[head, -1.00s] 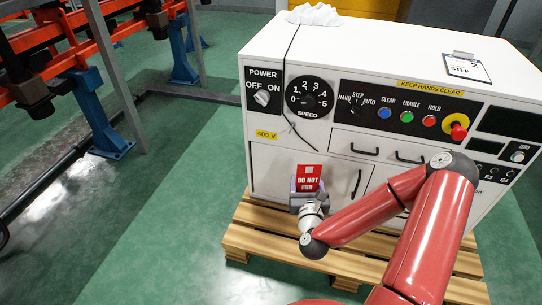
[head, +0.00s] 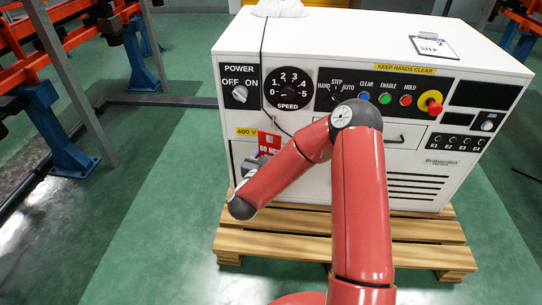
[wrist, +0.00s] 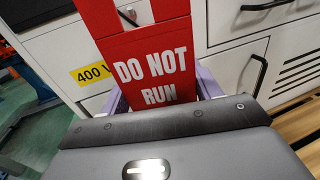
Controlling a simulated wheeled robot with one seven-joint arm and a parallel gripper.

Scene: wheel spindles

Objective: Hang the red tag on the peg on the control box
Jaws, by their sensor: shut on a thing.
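The red tag (head: 269,141) with white "DO NOT RUN" lettering is in front of the left part of the white control box (head: 395,165). In the wrist view the tag (wrist: 152,62) stands up between the pale fingers of my gripper (wrist: 160,97), which is shut on it. The tag has a pale opening near its top. In the head view my gripper (head: 250,166) is mostly hidden behind my red arm.
A POWER switch (head: 240,93) and a SPEED dial (head: 288,92) sit above the tag, with a yellow 400 V label (head: 246,132) beside it. A black cord (head: 262,55) hangs down the box front. A wooden pallet (head: 270,243) lies underneath; green floor is free at left.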

